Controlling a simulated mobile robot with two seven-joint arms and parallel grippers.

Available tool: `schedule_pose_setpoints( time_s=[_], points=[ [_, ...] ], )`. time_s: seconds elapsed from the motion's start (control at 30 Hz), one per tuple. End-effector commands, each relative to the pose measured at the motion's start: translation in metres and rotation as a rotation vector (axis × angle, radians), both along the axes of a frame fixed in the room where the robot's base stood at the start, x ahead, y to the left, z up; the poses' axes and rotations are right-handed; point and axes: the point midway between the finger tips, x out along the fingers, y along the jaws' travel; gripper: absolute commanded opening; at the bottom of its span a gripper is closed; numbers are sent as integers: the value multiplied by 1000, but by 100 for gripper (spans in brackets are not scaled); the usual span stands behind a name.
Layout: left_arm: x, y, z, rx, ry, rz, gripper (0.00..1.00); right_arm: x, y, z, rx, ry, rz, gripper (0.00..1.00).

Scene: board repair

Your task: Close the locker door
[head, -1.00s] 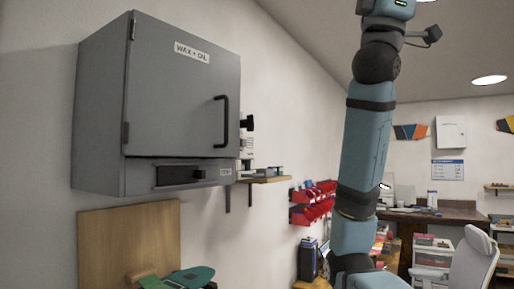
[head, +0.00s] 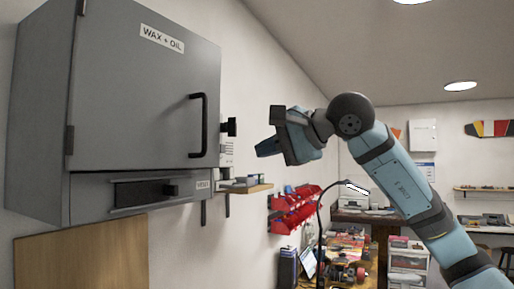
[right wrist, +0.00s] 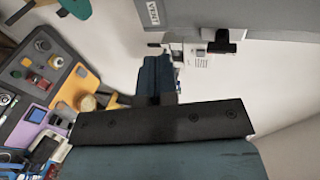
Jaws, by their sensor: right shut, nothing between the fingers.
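The grey wall locker (head: 40,130) fills the left of the head view. Its door (head: 140,100) bears a "WAX + OIL" label and a black bar handle (head: 198,125), with hinges along the left edge. The door lies against the body or nearly so; I cannot tell whether a small gap remains. My left gripper is out of view.
A small shelf (head: 247,188) and red bins (head: 295,210) are on the wall beyond. A wooden board (head: 80,255) stands below the locker. The air in front of the door looks clear.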

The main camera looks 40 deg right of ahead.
Motion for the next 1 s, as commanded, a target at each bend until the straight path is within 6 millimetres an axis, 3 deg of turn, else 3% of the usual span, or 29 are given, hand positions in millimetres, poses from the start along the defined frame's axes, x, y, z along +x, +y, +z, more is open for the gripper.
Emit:
schedule_pose_setpoints(
  time_s=[0.37, 0.5, 0.7, 1.0],
  points=[
    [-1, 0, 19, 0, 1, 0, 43, 73, 23, -21, 2, 2, 4, 0],
    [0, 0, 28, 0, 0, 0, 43, 94, 29, -21, 4, 1, 5, 0],
    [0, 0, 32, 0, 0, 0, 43, 109, 33, -22, 4, 0, 4, 0],
    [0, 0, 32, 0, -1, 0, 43, 111, 33, -23, 4, -1, 4, 0]
  ],
)
